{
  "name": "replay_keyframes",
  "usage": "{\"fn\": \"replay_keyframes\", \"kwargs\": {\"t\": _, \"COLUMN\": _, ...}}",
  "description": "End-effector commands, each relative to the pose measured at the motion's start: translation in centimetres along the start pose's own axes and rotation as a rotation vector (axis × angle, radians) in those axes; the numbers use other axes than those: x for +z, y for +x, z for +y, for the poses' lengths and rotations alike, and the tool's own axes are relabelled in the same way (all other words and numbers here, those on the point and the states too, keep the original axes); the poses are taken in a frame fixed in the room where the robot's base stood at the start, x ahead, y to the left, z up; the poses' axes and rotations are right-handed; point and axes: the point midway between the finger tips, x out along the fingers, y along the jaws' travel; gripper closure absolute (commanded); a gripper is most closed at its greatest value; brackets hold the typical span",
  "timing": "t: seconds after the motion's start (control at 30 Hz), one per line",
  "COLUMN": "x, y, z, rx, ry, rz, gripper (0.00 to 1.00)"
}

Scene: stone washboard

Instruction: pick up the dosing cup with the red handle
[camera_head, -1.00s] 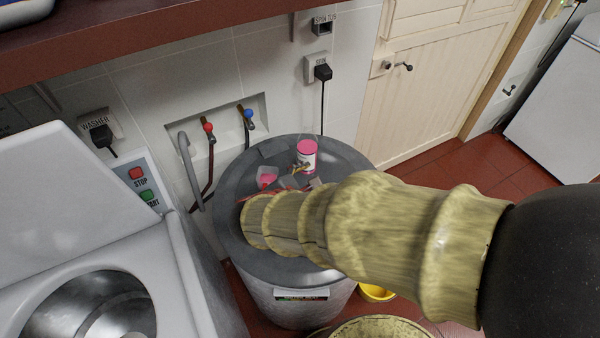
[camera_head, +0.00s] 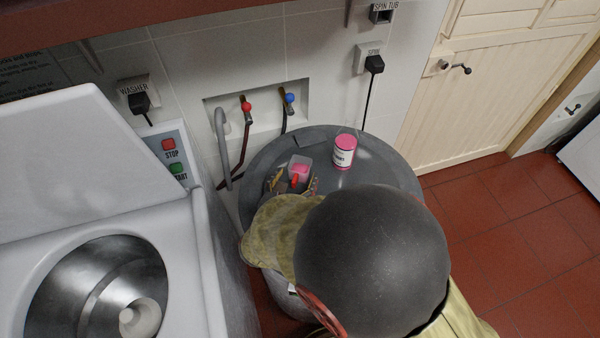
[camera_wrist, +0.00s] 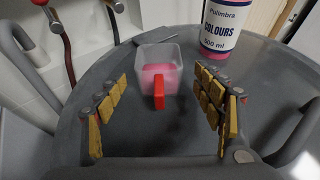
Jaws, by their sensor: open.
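The dosing cup (camera_wrist: 160,62) is a small clear cup with pink contents and a red handle (camera_wrist: 159,92). In the wrist view it sits on the grey round lid (camera_wrist: 180,130), with the handle turned toward me. My gripper (camera_wrist: 160,98) is open, its yellow-padded fingers left and right of the handle, apart from it. The cup body lies just beyond the fingertips. In the head view the cup (camera_head: 299,168) shows beside my gripper (camera_head: 292,184), which is mostly hidden behind my arm.
A pink-capped bottle (camera_head: 344,151), labelled "Colours" in the wrist view (camera_wrist: 221,27), stands right of the cup. A flat grey piece (camera_head: 310,138) lies behind. The washer (camera_head: 110,240) stands left. Wall taps (camera_head: 246,105) and hoses are behind the tub.

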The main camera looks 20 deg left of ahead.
Motion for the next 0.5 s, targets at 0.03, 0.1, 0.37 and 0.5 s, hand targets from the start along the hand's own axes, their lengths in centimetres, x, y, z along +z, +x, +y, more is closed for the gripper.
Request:
{"fn": "replay_keyframes", "kwargs": {"t": 0.03, "x": -0.1, "y": 0.9, "z": -0.1, "rx": -0.004, "ry": 0.001, "rz": 0.000, "gripper": 0.32}}
{"fn": "replay_keyframes", "kwargs": {"t": 0.1, "x": 0.0, "y": 1.9, "z": 0.1, "rx": -0.004, "ry": 0.000, "rz": 0.001, "gripper": 0.32}}
{"fn": "replay_keyframes", "kwargs": {"t": 0.37, "x": 0.2, "y": 4.0, "z": 0.1, "rx": -0.002, "ry": -0.001, "rz": 0.001, "gripper": 0.32}}
{"fn": "replay_keyframes", "kwargs": {"t": 0.5, "x": 0.2, "y": 3.9, "z": 0.1, "rx": -0.002, "ry": 0.000, "rz": 0.001, "gripper": 0.32}}
